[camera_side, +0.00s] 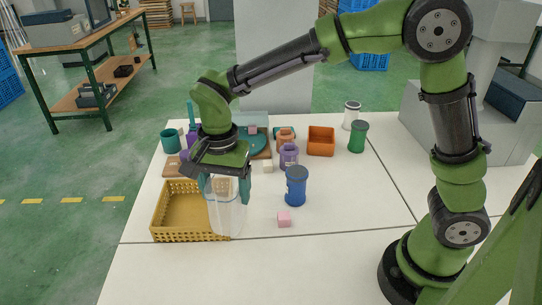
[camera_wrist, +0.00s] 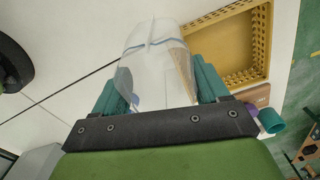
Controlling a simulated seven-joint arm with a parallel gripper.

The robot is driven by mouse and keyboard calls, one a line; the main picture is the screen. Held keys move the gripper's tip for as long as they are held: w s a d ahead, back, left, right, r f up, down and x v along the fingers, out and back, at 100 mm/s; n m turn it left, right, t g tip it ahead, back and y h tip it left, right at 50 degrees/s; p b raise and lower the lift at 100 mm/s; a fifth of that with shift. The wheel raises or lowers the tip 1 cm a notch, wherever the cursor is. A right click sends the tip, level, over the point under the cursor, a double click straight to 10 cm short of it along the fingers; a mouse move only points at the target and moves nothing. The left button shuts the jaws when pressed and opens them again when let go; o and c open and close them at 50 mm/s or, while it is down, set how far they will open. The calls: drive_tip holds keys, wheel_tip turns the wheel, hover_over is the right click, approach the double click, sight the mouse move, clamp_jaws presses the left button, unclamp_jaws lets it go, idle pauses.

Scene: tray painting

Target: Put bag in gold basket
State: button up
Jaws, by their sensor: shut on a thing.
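A clear, see-through bag (camera_side: 227,216) hangs from my gripper (camera_side: 223,188) in the side view. The bag also shows in the wrist view (camera_wrist: 152,68), between the two teal fingers of my gripper (camera_wrist: 160,90). My gripper is shut on the bag. The gold basket (camera_side: 160,222) stands on the white table, and the bag overlaps its right end in the side view. In the wrist view the basket (camera_wrist: 264,50) is to the upper right of the bag. I cannot tell how high the bag is above the table.
Behind are a purple jar (camera_side: 288,156), an orange bin (camera_side: 321,141) and a green jar (camera_side: 357,136). The table front is clear.

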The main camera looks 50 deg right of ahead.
drive_tip(key=shift+w+r+n, duration=1.15)
drive_tip(key=shift+w+n, duration=0.35)
drive_tip(key=shift+w, duration=5.2)
wheel_tip(320, 180, down, 10)
drive_tip(key=shift+r, duration=0.1)
drive_tip(key=shift+s, duration=0.1)
drive_tip(key=o, duration=1)
drive_tip(key=shift+a, duration=0.1)
